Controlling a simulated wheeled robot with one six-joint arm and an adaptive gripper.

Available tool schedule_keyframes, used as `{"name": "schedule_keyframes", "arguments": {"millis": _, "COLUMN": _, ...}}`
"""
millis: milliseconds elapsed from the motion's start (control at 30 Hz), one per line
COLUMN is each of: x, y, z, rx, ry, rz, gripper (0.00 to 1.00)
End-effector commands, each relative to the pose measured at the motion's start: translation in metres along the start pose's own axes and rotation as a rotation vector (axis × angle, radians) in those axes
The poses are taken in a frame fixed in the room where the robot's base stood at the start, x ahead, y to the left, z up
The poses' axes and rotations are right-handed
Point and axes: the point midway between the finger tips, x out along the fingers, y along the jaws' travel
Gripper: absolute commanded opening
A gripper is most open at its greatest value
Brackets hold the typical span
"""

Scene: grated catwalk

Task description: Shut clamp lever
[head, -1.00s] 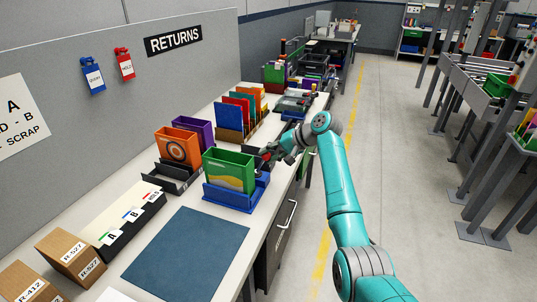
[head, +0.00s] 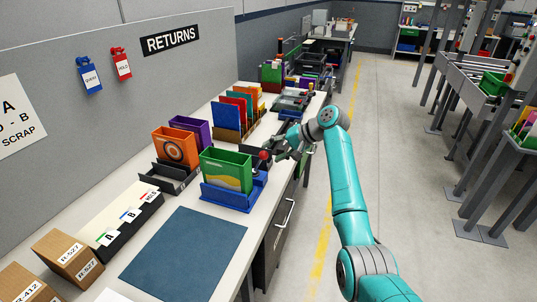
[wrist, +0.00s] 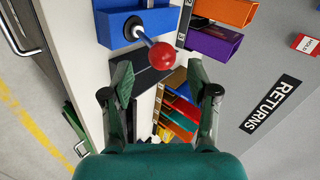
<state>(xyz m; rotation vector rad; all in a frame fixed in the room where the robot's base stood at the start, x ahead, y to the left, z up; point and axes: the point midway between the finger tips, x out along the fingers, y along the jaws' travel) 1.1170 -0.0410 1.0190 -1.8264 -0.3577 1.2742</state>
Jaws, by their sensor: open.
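The clamp lever is a rod (wrist: 145,37) with a red ball knob (wrist: 163,55), mounted on a blue clamp base (wrist: 117,27). In the head view the red knob (head: 264,155) stands at the right end of the blue base (head: 228,198), which holds a green box (head: 226,170). My gripper (wrist: 160,75) is open and empty, its fingers spread to either side below the knob in the wrist picture. In the head view my gripper (head: 277,154) is just right of the knob. I cannot tell whether a finger touches the lever.
Orange (head: 176,149) and purple (head: 198,133) boxes stand behind the clamp, and a row of coloured panels (head: 232,115) stands farther along the bench. A dark blue mat (head: 185,255) lies nearer. Open floor (head: 400,170) lies to the right of the bench.

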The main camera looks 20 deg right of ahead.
Motion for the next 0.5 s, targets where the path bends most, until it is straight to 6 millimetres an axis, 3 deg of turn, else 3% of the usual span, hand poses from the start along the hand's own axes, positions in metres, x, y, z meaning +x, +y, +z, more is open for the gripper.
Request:
{"name": "schedule_keyframes", "arguments": {"millis": 200, "x": -0.046, "y": 0.001, "z": -0.001, "rx": 0.000, "ry": 0.005, "rz": 0.000, "gripper": 0.59}}
{"name": "schedule_keyframes", "arguments": {"millis": 500, "x": -0.083, "y": 0.001, "z": -0.001, "rx": 0.001, "ry": 0.001, "rz": 0.001, "gripper": 0.59}}
